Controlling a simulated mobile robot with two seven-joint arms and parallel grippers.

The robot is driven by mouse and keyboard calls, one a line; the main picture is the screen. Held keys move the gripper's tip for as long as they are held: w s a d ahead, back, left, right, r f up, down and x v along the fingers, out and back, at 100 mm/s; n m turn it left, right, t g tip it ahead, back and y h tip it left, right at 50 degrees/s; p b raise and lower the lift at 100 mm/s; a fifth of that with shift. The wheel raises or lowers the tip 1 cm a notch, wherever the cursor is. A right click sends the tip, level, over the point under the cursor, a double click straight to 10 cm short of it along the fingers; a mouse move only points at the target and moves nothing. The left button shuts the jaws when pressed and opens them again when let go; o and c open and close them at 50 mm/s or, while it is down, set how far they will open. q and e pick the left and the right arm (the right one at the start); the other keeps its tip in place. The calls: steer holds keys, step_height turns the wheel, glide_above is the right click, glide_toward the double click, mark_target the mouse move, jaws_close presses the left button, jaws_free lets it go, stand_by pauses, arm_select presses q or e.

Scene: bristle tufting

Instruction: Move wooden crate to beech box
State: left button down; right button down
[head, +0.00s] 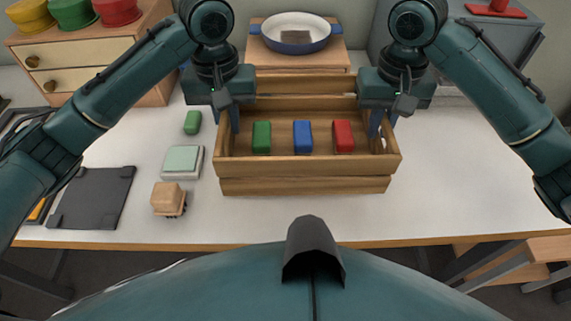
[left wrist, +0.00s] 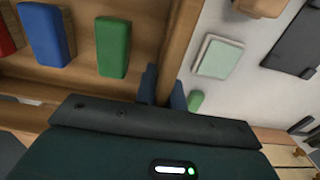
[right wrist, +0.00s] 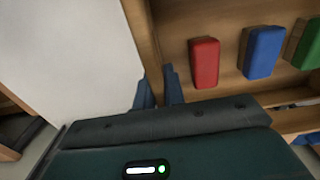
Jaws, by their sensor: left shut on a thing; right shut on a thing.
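The wooden crate (head: 305,186) is at the middle of the table, with a green block (head: 261,137), a blue block (head: 303,136) and a red block (head: 343,136) inside. My left gripper (head: 234,118) is shut on the crate's left end wall, which also shows between its fingers in the left wrist view (left wrist: 184,45). My right gripper (head: 376,122) is shut on the right end wall, also seen in the right wrist view (right wrist: 143,40). I cannot tell whether the crate rests on the table. A pale wooden box-like stand (head: 335,62), possibly the beech box, is behind it.
A blue pan (head: 297,48) sits on the stand. Left of the crate are a green piece (head: 192,123), a pale green-topped block (head: 182,161), a small wooden block (head: 168,197) and a dark plate (head: 92,198). A drawer cabinet (head: 88,58) stands back left. The table's right side is clear.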

mark_target(232, 139)
arm_select(q)
steer(key=shift+f, duration=0.1)
arm_select(e)
steer(key=shift+d+f, duration=0.1)
